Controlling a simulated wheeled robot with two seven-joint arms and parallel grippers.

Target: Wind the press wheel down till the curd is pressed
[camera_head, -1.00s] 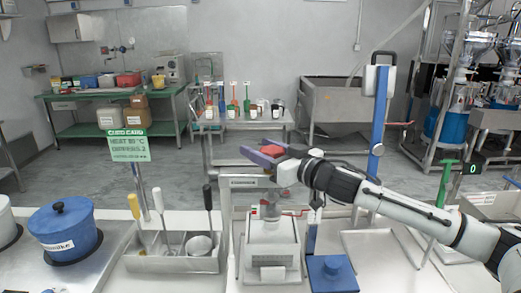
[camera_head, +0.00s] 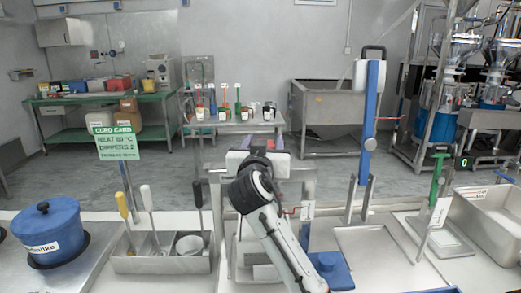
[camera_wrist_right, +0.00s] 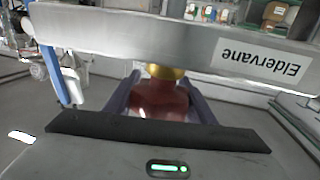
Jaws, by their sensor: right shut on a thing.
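The press has a steel crossbeam (camera_wrist_right: 120,38) labelled "Eldervane" and a pale base (camera_head: 246,252) on the bench. In the right wrist view, a red part (camera_wrist_right: 160,98), apparently of the press wheel, sits against a brass collar (camera_wrist_right: 165,71) at the beam. My right gripper (camera_wrist_right: 156,92) is shut on this red part, with a purple finger on each side. In the head view my right forearm and wrist cover the wheel and the middle of the press, so the curd cannot be made out. My left gripper is not in view.
A tool tray (camera_head: 160,264) and a blue lidded pot (camera_head: 55,235) stand left of the press. A tall blue post (camera_head: 370,110), a green-topped stand (camera_head: 437,180) and a steel basin (camera_head: 490,225) are farther right.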

